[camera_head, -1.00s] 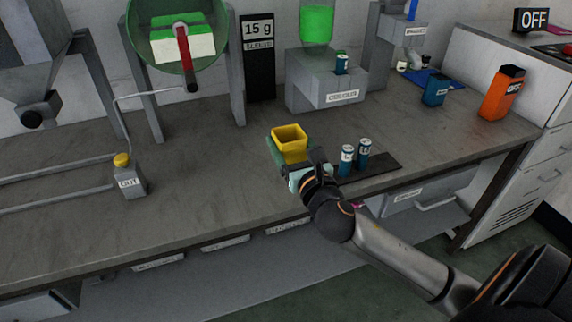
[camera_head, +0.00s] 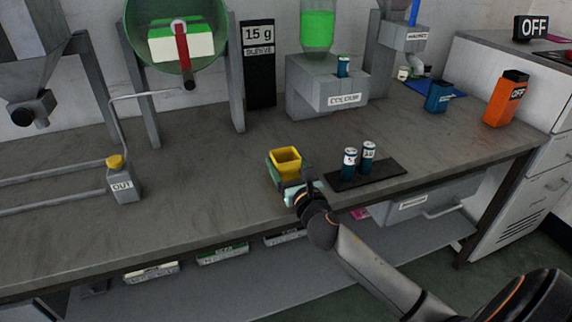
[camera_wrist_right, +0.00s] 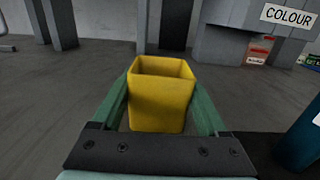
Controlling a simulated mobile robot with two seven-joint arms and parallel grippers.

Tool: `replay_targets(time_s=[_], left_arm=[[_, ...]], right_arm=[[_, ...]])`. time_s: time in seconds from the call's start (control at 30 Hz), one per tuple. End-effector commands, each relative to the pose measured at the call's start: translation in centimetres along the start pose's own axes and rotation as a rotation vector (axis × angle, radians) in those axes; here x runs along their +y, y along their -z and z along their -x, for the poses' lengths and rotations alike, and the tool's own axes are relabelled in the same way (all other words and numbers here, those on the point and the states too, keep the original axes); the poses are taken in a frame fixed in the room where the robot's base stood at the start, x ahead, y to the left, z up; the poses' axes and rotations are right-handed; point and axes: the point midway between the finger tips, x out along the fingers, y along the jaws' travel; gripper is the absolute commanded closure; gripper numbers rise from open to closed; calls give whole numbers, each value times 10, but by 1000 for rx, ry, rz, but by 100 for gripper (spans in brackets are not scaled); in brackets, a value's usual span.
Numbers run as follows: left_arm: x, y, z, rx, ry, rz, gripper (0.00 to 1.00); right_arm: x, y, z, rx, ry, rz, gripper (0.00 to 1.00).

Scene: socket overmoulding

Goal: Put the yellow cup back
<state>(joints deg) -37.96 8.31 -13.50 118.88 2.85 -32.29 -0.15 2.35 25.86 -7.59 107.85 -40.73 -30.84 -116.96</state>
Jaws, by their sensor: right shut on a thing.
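The yellow cup (camera_head: 286,160) is a square, open-topped cup, upright near the front of the bench in the head view. My right gripper (camera_head: 279,169) is shut on it, with its green fingers on either side. The cup also shows in the right wrist view (camera_wrist_right: 161,98), between the two green fingers, and no contents are visible in it. I cannot tell whether its base touches the bench. My left gripper is not in view.
Two labelled cylinders (camera_head: 349,164) stand on a dark mat (camera_head: 387,176) just right of the cup. The COLOUR dispenser (camera_head: 330,98) stands behind. Bench between is clear.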

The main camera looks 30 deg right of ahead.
Motion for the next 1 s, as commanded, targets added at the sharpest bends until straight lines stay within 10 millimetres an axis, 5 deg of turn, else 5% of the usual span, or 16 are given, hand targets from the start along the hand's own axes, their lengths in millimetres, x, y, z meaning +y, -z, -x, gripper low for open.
replay_targets(time_s=[0.13, 0.17, 0.37, 0.7, 1.0], left_arm=[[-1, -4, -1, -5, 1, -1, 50], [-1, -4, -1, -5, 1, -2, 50], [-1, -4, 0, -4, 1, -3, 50], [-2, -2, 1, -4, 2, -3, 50], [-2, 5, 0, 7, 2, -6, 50]], right_arm=[[0, 4, 0, 0, 0, 1, 100], [0, 4, 0, 0, 0, 1, 22], [0, 3, 0, 0, -1, 1, 0], [0, -1, 2, 1, -1, 0, 0], [0, 1, 49, 4, -2, 1, 0]])
